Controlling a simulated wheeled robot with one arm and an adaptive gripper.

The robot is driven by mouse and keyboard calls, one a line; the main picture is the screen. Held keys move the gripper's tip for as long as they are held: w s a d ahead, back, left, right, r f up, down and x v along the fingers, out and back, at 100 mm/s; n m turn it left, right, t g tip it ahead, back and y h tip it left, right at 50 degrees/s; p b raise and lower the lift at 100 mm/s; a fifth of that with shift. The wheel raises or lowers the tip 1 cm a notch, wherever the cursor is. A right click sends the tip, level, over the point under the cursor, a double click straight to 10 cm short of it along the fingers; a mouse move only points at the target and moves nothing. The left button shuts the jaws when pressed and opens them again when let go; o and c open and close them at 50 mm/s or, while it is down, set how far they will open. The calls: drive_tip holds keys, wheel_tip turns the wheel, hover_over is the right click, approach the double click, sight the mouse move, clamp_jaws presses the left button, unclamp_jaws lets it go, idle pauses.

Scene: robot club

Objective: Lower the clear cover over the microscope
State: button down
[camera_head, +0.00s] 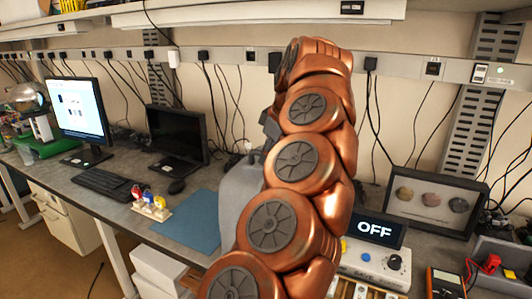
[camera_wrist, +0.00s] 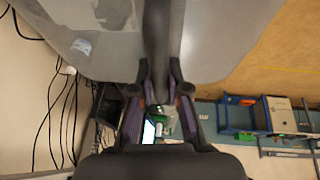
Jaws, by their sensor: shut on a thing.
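The clear cover (camera_head: 236,195) looks greyish and see-through. In the head view it shows behind my copper arm, above the bench beside the blue mat. In the wrist view the cover (camera_wrist: 225,45) fills the top of the picture. My gripper (camera_wrist: 161,92) is shut on a dark bar-like part of it between the fingers. In the head view my arm hides the fingers. I cannot make out the microscope for certain. A dark blurred shape shows through the cover at the top of the wrist view, and I cannot tell what it is.
A blue mat (camera_head: 188,222) lies bare on the grey bench. Small coloured bottles (camera_head: 150,203), a keyboard (camera_head: 104,184) and a dark monitor (camera_head: 177,133) stand left. An OFF display (camera_head: 375,228), a framed case (camera_head: 433,203) and a multimeter (camera_head: 444,283) stand right.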

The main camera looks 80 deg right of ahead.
drive_tip(key=shift+s+d+p, duration=0.25)
drive_tip(key=shift+d+p, duration=0.65)
drive_tip(key=shift+s+d+p, duration=0.25)
drive_tip(key=shift+d+p, duration=0.6)
drive_tip(key=shift+f, duration=0.1)
drive_tip(key=shift+a+f+b, duration=0.1)
drive_tip(key=shift+f+b, duration=0.75)
drive_tip(key=shift+b, duration=0.1)
drive_tip(key=c, duration=1.1)
unclamp_jaws()
drive_tip(key=shift+v, duration=3.6)
